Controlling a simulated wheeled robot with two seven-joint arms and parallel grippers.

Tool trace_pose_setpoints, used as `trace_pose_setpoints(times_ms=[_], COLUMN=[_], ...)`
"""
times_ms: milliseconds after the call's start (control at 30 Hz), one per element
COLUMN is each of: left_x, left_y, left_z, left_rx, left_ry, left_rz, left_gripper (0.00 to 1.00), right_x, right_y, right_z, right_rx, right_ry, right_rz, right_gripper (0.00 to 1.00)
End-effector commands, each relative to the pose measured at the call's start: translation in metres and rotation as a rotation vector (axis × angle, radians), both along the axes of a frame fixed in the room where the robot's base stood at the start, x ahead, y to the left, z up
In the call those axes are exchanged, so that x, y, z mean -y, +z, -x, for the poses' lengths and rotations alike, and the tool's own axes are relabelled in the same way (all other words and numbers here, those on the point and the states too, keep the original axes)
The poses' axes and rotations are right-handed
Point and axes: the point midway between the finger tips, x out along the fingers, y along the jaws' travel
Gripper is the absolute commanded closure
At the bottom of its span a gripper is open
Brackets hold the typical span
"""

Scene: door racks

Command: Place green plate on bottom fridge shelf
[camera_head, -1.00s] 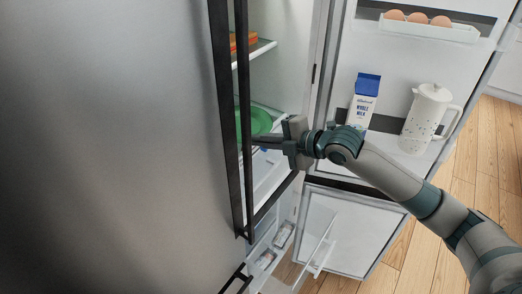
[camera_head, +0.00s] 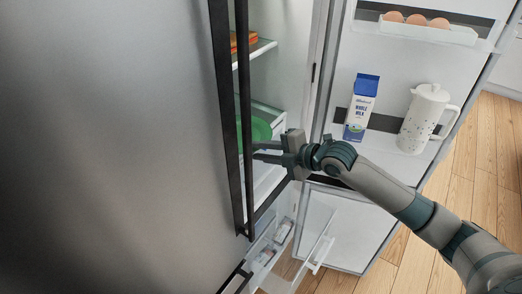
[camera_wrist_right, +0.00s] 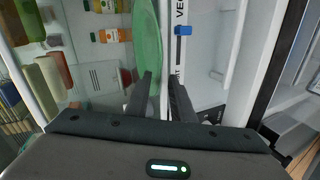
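The green plate (camera_head: 261,130) is inside the open fridge, low down, at the bottom shelf (camera_head: 268,180). The fridge's dark handle hides its left part. In the right wrist view the plate (camera_wrist_right: 148,40) shows as a narrow green oval, with its near end close to my fingertips. My right gripper (camera_head: 257,151) reaches in from the right with its two fingers apart, just in front of the plate. The fingers (camera_wrist_right: 161,80) also show a gap in the wrist view. I cannot tell whether a finger touches the plate. My left gripper is not in view.
A milk carton (camera_head: 361,108) and a white pitcher (camera_head: 424,118) stand on the open door's shelf, close to my right arm. Eggs (camera_head: 415,20) sit in the rack above. An open lower drawer (camera_head: 268,247) is below the shelf. Bottles (camera_wrist_right: 112,36) stand deeper in the fridge.

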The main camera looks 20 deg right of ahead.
Motion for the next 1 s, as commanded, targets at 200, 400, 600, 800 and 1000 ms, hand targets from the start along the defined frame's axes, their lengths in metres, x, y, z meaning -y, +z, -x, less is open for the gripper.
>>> trace_pose_setpoints(times_ms=[200,400,600,800,1000], left_x=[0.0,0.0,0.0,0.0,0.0], left_y=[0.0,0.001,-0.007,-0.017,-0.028], left_z=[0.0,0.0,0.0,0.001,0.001], left_rx=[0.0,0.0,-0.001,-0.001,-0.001], left_ry=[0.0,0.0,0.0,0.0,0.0], left_rz=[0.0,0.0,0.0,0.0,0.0], left_gripper=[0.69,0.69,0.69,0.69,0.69], right_x=[0.0,0.001,0.011,0.027,0.044], right_y=[0.0,0.003,0.007,0.016,0.027], right_z=[0.0,0.001,0.013,0.033,0.055], right_rx=[0.0,0.0,0.001,0.002,0.001], right_ry=[0.0,0.0,0.0,0.0,-0.001], right_rz=[0.0,0.0,0.002,0.003,0.004], right_gripper=[0.79,0.79,0.79,0.79,0.79])
